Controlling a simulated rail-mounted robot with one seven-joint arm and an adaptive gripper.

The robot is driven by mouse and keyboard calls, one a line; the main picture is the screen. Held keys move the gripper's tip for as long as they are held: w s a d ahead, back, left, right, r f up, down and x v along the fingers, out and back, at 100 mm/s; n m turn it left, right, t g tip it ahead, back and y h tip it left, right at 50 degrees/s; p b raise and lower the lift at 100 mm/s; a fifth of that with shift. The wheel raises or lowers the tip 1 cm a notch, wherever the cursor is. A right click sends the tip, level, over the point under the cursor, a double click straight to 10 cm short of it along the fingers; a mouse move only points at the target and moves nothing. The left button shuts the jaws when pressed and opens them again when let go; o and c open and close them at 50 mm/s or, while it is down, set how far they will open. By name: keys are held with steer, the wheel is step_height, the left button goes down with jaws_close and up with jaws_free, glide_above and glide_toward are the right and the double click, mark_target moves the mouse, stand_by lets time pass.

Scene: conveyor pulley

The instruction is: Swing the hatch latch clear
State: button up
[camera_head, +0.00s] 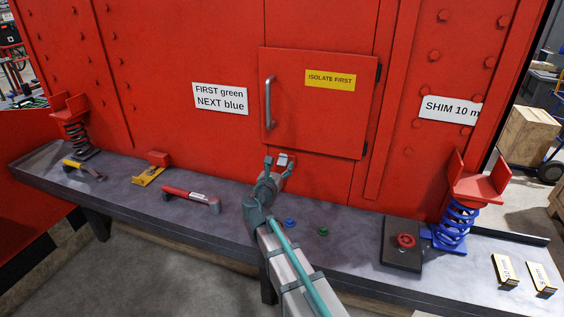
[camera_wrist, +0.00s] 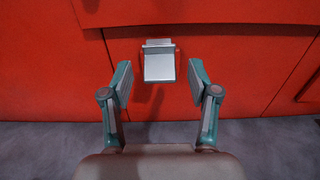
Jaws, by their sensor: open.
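The hatch latch (camera_head: 282,159) is a small light-grey metal piece at the lower left of the red hatch door (camera_head: 310,120). In the wrist view the latch (camera_wrist: 159,65) shows as a flat silver plate hanging from a narrow bar on the red wall. My gripper (camera_head: 277,162) is in front of it. In the wrist view my gripper (camera_wrist: 160,80) is open and empty, its fingers on either side below the latch. Whether a finger touches the latch I cannot tell. The hatch door is shut, with a grey vertical handle (camera_head: 268,102) on its left side.
A dark bench (camera_head: 340,235) runs along the wall. On it are a red-handled tool (camera_head: 190,197), a yellow-and-red block (camera_head: 152,170), blue (camera_head: 289,222) and green (camera_head: 323,231) buttons, a red knob (camera_head: 405,241), and springs, dark (camera_head: 77,134) and blue (camera_head: 456,218).

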steer(key=shift+x, duration=0.9)
jaws_close()
